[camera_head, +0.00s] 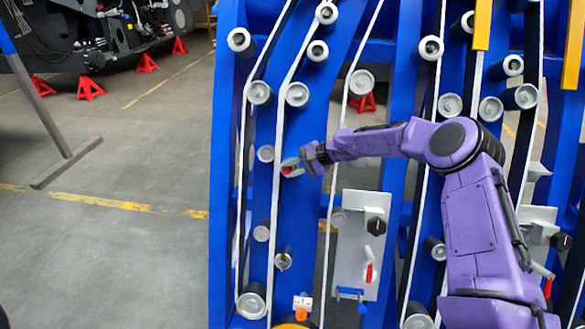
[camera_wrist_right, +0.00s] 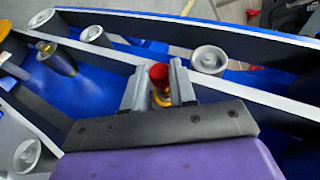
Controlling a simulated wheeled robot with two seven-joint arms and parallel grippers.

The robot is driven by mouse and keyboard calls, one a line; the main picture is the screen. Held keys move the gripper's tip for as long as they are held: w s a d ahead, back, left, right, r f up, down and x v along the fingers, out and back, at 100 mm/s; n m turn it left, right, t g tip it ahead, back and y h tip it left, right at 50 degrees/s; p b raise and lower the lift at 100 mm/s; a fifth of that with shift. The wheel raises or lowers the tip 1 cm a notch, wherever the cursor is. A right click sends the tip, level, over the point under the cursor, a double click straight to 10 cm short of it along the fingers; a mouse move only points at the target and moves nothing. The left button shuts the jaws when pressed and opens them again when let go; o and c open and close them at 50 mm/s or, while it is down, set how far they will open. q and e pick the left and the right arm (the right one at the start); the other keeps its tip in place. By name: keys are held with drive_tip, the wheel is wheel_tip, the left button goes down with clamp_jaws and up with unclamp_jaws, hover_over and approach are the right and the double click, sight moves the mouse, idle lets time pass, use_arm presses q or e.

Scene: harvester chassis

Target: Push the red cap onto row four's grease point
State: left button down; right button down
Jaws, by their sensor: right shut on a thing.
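The red cap (camera_head: 288,170) is a small red piece at the tip of my right gripper (camera_head: 291,167). In the right wrist view the red cap (camera_wrist_right: 159,74) sits between the two grey fingers of the right gripper (camera_wrist_right: 159,84), which are shut on it. A yellow, brass-like piece (camera_wrist_right: 162,98) shows just below the cap, between the fingers. In the head view the gripper is in front of the blue frame (camera_head: 222,200), beside a white belt. I cannot make out row four's grease point. My left gripper is in neither view.
White belts (camera_head: 276,215) run over several grey rollers (camera_head: 297,94) around the gripper. A silver plate (camera_head: 352,262) with a black knob and a red-handled lever is below my right forearm. Red stands (camera_head: 89,87) are at the far left.

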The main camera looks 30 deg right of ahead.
drive_tip(key=shift+w+d, duration=0.2)
drive_tip(key=shift+w, duration=0.1)
drive_tip(key=shift+s+a+r+p, duration=0.3)
drive_tip(key=shift+s+a+p, duration=0.1)
drive_tip(key=shift+s+p, duration=0.15)
drive_tip(key=shift+s+a+r+p, duration=0.25)
drive_tip(key=shift+s+a+p, duration=0.1)
drive_tip(key=shift+s+p, duration=0.15)
idle(0.3)
